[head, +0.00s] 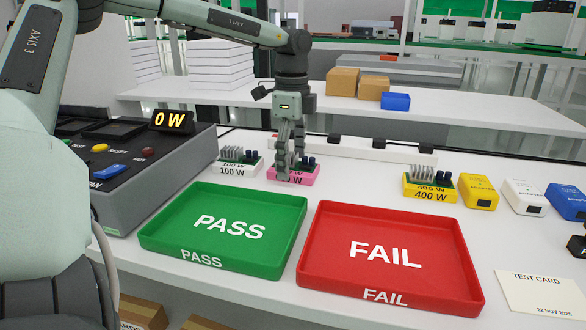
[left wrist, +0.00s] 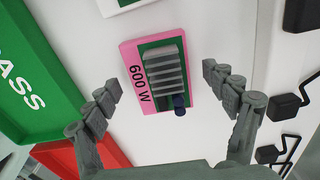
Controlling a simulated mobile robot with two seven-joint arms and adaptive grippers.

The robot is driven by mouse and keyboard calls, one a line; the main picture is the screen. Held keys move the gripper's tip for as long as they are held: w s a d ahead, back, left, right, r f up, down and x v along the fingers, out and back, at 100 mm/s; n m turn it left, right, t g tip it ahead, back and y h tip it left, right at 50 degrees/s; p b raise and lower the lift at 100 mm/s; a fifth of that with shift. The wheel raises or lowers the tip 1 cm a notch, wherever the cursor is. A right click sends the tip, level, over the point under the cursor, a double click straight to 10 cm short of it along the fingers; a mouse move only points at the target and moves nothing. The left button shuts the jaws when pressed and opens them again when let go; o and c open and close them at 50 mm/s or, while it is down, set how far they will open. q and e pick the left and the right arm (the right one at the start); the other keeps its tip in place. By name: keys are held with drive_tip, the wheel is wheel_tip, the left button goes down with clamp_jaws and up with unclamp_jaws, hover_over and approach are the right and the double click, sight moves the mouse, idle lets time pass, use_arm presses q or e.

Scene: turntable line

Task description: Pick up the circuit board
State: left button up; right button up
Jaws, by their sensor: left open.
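A circuit board (left wrist: 149,46) with a grey finned heatsink and a dark blue cylindrical part sits on a pink 600 W base (left wrist: 131,60). In the head view the pink base (head: 310,178) stands on the table behind the trays, partly hidden by my fingers. My left gripper (head: 291,170) is open above it, pointing down. In the left wrist view its fingers (left wrist: 160,78) are spread to either side of the board, with gaps on both sides. Similar boards stand on a white 100 W base (head: 233,170) and a yellow 400 W base (head: 430,194). My right gripper is out of view.
The green PASS tray (head: 190,227) and red FAIL tray (head: 350,275) are empty in front. A grey tester (head: 150,170) reading 0 W stands at left. Yellow (head: 478,193) and white (head: 525,197) adapters stand at right. A white strip (head: 360,150) runs behind.

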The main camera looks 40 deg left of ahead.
use_arm(q)
drive_tip(key=shift+c, duration=0.4)
drive_tip(key=c, duration=1.2)
drive_tip(key=shift+c, duration=0.5)
drive_tip(key=shift+r, duration=0.2)
